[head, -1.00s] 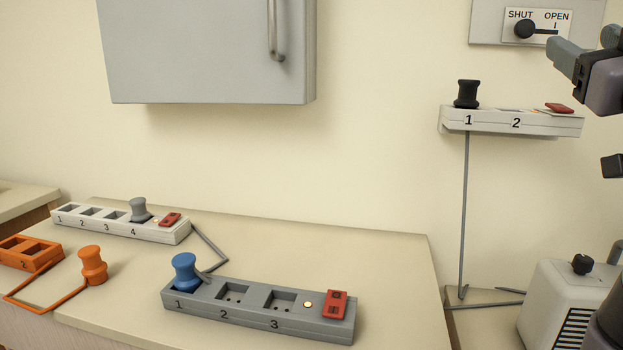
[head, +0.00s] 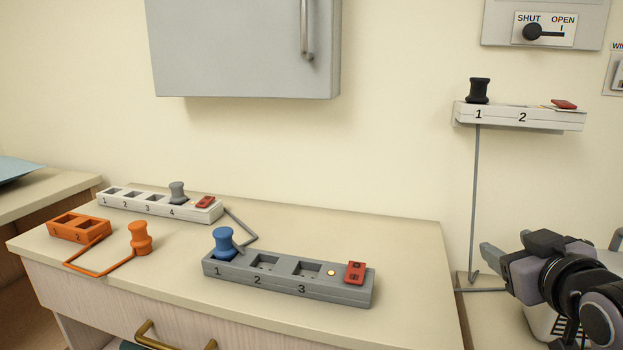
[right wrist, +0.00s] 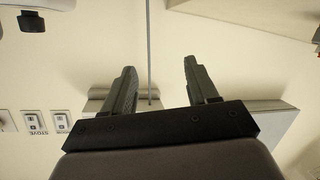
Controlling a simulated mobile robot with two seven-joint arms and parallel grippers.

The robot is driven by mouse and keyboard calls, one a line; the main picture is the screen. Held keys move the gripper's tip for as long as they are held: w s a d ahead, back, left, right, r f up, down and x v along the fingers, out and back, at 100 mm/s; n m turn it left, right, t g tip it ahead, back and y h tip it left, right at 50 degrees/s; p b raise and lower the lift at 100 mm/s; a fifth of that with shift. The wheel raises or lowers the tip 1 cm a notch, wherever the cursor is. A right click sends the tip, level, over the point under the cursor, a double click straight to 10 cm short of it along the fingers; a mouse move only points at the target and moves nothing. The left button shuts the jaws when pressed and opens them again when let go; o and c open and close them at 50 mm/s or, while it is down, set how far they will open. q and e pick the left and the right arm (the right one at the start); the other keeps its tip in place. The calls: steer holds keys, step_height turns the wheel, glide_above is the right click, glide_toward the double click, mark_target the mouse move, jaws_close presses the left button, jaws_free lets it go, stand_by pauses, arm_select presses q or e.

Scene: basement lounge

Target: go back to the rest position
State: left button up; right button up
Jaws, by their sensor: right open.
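My right gripper (head: 492,262) is at the lower right of the head view, in front of a white appliance and well below the wall switch. Its two fingers stand apart in the right wrist view (right wrist: 160,76), with nothing between them. My left gripper is not in view.
A grey strip (head: 240,273) holds a blue plug in socket 1. A white strip (head: 135,205) holds a grey plug. A wall strip (head: 545,119) holds a black plug. A cabinet (head: 240,50) hangs above.

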steer(key=s+a+f+g, duration=0.25)
steer(key=s+f, duration=0.25)
steer(key=f, duration=0.3)
steer(key=s+a+f+g+y, duration=0.1)
steer(key=s+f+g, duration=0.2)
steer(key=s+f, duration=0.45)
steer(key=s+a+f+g, duration=0.2)
steer(key=s+f+g, duration=0.1)
steer(key=f, duration=0.7)
steer(key=s+a+f+g+y, duration=0.1)
steer(key=s+f, duration=0.2)
steer(key=s, duration=0.3)
steer(key=s+a+f+g, duration=0.1)
steer(key=s+f+g, duration=0.15)
steer(key=s, duration=0.25)
steer(key=w+a+f+t+y, duration=0.2)
steer(key=w+a+f+t, duration=0.2)
steer(key=w+f+t, duration=0.3)
step_height(320, 180, up, 14)
steer(key=d+p, duration=0.1)
steer(key=p, duration=1.5)
steer(key=shift+s+r, duration=0.15)
steer(key=shift+s, duration=0.05)
